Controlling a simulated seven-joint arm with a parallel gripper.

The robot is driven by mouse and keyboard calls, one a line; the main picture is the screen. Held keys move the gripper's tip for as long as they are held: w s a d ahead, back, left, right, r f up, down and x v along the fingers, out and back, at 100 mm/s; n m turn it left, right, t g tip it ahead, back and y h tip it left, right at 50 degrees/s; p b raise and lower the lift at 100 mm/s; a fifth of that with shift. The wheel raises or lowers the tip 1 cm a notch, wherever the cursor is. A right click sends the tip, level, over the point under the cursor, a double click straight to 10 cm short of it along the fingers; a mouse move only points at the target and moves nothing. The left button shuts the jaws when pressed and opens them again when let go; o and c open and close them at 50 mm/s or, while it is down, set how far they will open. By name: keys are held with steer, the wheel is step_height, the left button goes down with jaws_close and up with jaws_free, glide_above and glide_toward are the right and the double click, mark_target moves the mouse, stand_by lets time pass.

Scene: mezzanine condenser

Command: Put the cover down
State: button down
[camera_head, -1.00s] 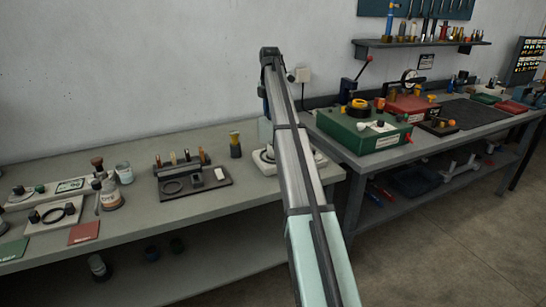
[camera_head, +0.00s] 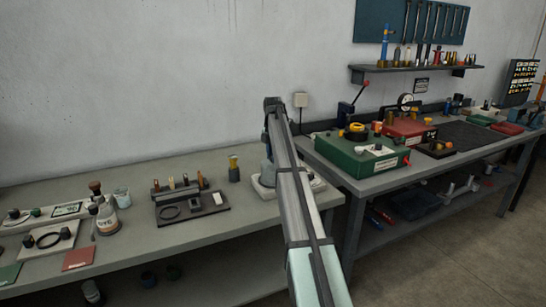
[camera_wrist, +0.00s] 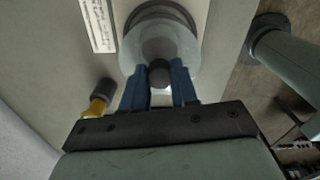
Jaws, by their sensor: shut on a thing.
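The cover (camera_wrist: 183,47) is a clear, pale dome with a dark knob (camera_wrist: 159,73) on top. My gripper (camera_wrist: 160,88) has its two blue fingers closed on either side of this knob in the wrist view. Behind the cover is a dark ring (camera_wrist: 158,8) on a pale base. In the head view the white base (camera_head: 262,191) sits at the right end of the left bench, and my arm hides most of it. The cover shows there as a greyish shape (camera_head: 266,173) low over the base. I cannot tell whether it touches.
A yellow-and-black bottle (camera_head: 234,168) stands just left of the base; it also shows in the wrist view (camera_wrist: 98,99). A dark tray (camera_head: 192,209) with small parts lies further left. A green case (camera_head: 362,157) is on the right bench. Bare bench lies in front of the bottle.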

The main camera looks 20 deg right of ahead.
steer(key=shift+f, duration=0.3)
steer(key=c, duration=0.9)
jaws_free()
steer(key=shift+o, duration=0.2)
step_height(320, 180, up, 12)
steer(key=shift+r, duration=0.15)
